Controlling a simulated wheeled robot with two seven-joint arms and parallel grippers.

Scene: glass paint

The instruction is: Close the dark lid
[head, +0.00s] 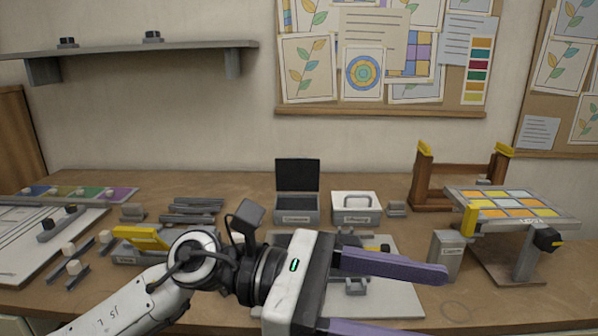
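The dark lid (297,174) stands upright, open, at the back of a small grey box (297,208) near the middle of the worktable. The box's front carries a label too small to read. My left gripper (415,301) is in front of and to the right of this box, closer to the camera, pointing right. Its two purple fingers are wide apart with nothing held between them; the lower finger is partly cut off by the bottom edge. It is clear of the lid. My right gripper is not in view.
A tilted stand with coloured tiles (514,207) and a grey container (446,255) are at right. Grey bars (192,211) lie to the left. A light board (385,300) lies beneath my gripper.

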